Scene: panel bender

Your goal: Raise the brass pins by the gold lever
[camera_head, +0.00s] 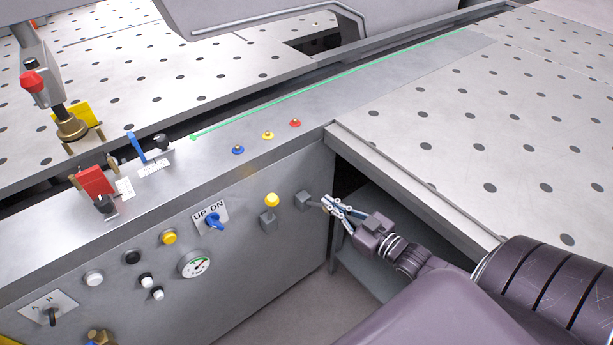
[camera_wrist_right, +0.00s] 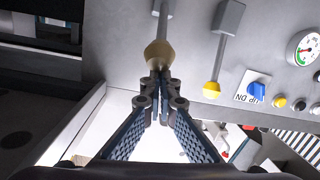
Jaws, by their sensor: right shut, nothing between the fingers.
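The gold lever has a dull gold ball knob (camera_wrist_right: 158,54) on a grey stem, seen in the right wrist view. In the head view its grey mount (camera_head: 303,199) is on the front panel near the right corner; the knob is mostly hidden by my fingers. My right gripper (camera_head: 327,203) is shut and empty, its fingertips close against the knob; it also shows in the right wrist view (camera_wrist_right: 158,92). Whether they touch it I cannot tell. I cannot make out any brass pins standing up from the table. My left gripper is out of view.
Beside it is a bright yellow-knobbed lever (camera_head: 271,200), then a blue UP/DN switch (camera_head: 214,221), a gauge (camera_head: 195,264) and several buttons. A perforated table (camera_head: 500,130) overhangs at right. A red-handled lever (camera_head: 35,87) stands at left.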

